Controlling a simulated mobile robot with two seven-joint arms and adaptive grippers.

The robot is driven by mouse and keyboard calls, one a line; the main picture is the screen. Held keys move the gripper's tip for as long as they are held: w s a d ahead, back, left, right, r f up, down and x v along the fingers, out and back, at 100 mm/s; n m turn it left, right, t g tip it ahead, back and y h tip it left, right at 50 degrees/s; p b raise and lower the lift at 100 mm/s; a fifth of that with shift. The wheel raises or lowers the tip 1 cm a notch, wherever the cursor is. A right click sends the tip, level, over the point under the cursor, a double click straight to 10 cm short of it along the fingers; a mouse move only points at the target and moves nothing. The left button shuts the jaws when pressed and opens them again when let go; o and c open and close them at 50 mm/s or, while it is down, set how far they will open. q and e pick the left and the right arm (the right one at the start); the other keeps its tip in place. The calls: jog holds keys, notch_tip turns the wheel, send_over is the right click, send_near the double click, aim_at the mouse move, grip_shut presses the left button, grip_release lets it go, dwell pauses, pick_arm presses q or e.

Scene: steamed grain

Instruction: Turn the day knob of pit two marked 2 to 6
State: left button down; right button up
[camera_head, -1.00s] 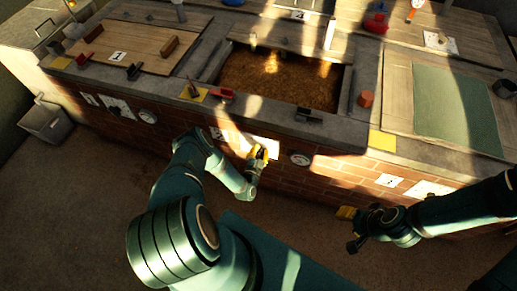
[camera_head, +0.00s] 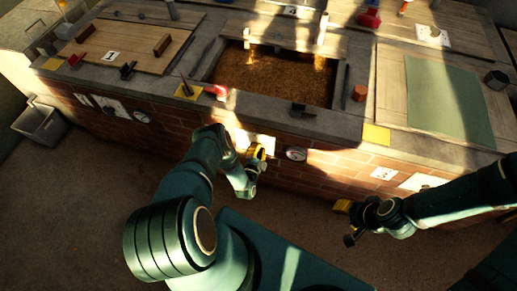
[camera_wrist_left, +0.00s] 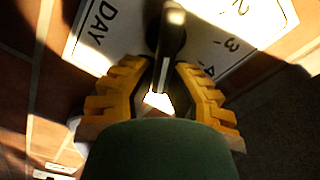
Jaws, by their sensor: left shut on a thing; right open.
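The day dial plate (camera_wrist_left: 110,30) of the open middle pit is white, with "DAY" and the numbers 2, 3 and 4 showing in the left wrist view. Its dark knob (camera_wrist_left: 171,38) stands out between the yellow fingers of my left gripper (camera_wrist_left: 162,78), which is shut on it. The other numbers are hidden or out of view, and I cannot tell the exact setting. In the head view, my left gripper (camera_head: 257,156) is at the brick front, covering part of the plate (camera_head: 262,140). My right gripper (camera_head: 346,222) is open and empty, apart from the wall.
A round gauge (camera_head: 295,153) is on the brick front right of my left gripper. The open pit (camera_head: 277,80) holds brown grain. Another dial plate (camera_head: 112,106) is at the left, and more white plates (camera_head: 383,173) are at the right. The floor in front is clear.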

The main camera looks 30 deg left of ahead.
aim_at(261, 129)
pick_arm(q)
jog(key=shift+w, duration=0.1)
jog(key=c, duration=1)
grip_release()
notch_tip(261, 129, up, 10)
jog(key=shift+r, duration=0.1)
